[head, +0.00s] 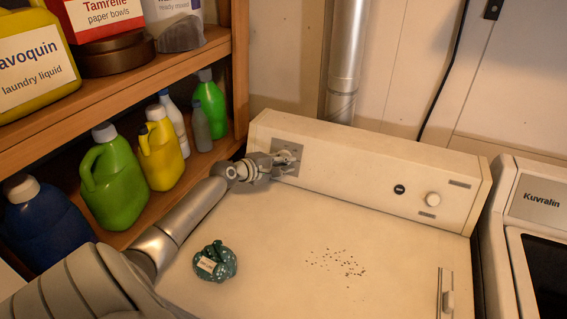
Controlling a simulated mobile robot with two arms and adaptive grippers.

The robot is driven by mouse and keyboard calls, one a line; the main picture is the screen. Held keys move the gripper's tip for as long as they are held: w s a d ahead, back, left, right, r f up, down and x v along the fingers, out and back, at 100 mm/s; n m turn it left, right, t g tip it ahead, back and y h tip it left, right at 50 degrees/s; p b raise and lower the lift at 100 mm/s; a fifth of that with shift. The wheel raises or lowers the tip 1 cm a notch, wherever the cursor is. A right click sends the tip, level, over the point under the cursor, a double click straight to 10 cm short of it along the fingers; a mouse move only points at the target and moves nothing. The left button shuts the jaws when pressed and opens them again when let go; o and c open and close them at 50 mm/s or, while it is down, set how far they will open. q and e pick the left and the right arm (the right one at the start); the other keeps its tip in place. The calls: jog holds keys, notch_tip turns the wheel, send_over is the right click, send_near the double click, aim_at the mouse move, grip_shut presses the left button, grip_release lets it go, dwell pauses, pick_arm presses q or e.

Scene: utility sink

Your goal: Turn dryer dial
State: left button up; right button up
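The white dryer (350,232) fills the middle of the head view, with a raised control panel (345,155) along its back. A grey square plate (287,146) sits at the panel's left end. My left gripper (287,159) is right in front of this plate, its fingers at or very near it. Whatever dial is mounted there is mostly hidden by the fingers, and I cannot tell whether they are closed on it. My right gripper is out of view.
A wooden shelf (150,77) with several bottles stands close along the left of my arm. A teal bundle (214,262) and dark specks (338,262) lie on the dryer top. A second machine (535,205) stands at the right.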

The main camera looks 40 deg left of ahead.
pick_arm(q)
jog(key=shift+o, duration=1.4)
jog(key=d+v, duration=0.1)
jog(key=v, duration=1.1)
jog(key=shift+a, duration=0.45)
